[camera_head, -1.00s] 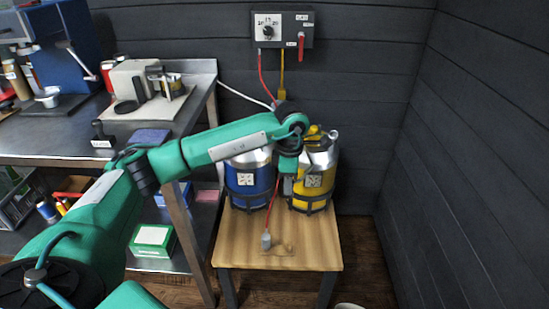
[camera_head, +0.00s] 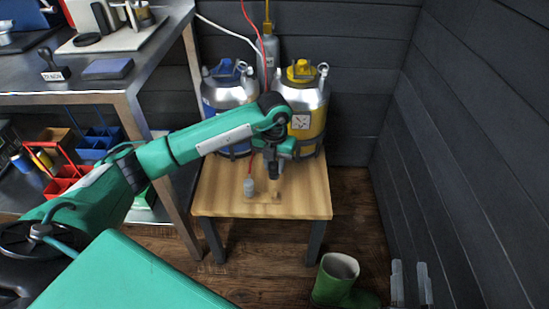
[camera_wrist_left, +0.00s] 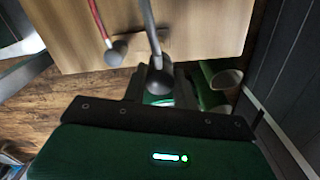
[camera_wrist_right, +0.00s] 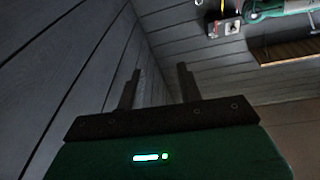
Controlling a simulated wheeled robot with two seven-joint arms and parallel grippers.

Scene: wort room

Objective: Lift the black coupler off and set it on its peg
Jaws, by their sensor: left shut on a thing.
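My left gripper (camera_head: 274,174) is shut on the black coupler (camera_wrist_left: 157,82), low over the front part of the wooden stool (camera_head: 215,203). In the left wrist view a grey line runs from the coupler. In the head view the coupler is a dark shape (camera_head: 275,171) at the fingers, partly hidden by them. A short pale peg (camera_head: 277,190) appears just below it; I cannot tell whether they touch. Beside it, a grey coupler (camera_head: 248,188) on a red hose stands on the stool. My right gripper (camera_head: 410,286) is open and empty at the lower right.
A blue keg (camera_head: 222,95) and a yellow keg (camera_head: 312,125) stand at the stool's back, partly behind my left arm. A steel bench (camera_head: 150,65) is on the left. A green boot (camera_head: 335,285) stands on the floor. The dark wall (camera_head: 460,130) bounds the right.

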